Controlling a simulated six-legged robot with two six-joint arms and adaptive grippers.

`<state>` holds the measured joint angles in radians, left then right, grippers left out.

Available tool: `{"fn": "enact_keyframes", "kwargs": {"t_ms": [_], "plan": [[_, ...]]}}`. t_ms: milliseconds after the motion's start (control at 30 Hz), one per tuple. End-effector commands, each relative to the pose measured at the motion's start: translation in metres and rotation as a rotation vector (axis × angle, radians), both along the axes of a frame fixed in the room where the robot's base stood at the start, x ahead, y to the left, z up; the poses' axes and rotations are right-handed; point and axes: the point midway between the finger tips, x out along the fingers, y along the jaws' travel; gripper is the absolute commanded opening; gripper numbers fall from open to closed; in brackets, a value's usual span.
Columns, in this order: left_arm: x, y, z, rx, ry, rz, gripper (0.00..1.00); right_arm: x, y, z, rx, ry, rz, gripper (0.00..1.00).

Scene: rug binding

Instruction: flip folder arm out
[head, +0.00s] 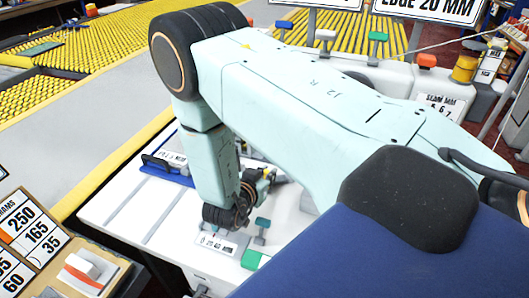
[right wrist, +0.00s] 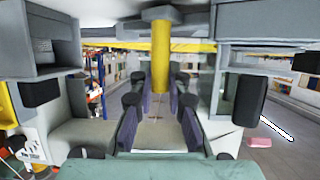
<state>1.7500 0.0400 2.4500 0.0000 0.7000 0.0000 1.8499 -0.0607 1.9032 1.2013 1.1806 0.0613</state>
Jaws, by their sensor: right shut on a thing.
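My right arm crosses the head view from the right and bends down to the white machine table (head: 112,205). My right gripper (head: 268,178) is partly hidden behind the wrist there, low over the table among small metal parts. In the right wrist view, its two purple-padded fingers (right wrist: 160,108) stand either side of an upright yellow bar (right wrist: 161,62) and are shut on it. This bar looks like the grip of the folder arm; the rest of the arm is hidden or cannot be told apart. My left gripper is not in view.
A teal-topped knob (head: 262,226) and a 20/40 label plate (head: 215,243) sit close to the gripper.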

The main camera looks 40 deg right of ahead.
Motion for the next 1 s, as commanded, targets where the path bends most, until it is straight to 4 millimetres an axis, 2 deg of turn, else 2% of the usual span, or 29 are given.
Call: {"fn": "enact_keyframes", "kwargs": {"t_ms": [400,1000], "plan": [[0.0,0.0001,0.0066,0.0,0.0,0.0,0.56,-0.0121,0.0008,-0.0014,0.001,0.005,0.014,0.0],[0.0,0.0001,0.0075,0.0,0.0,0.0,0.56,-0.0142,0.001,-0.002,0.001,0.006,0.013,0.0]]}}
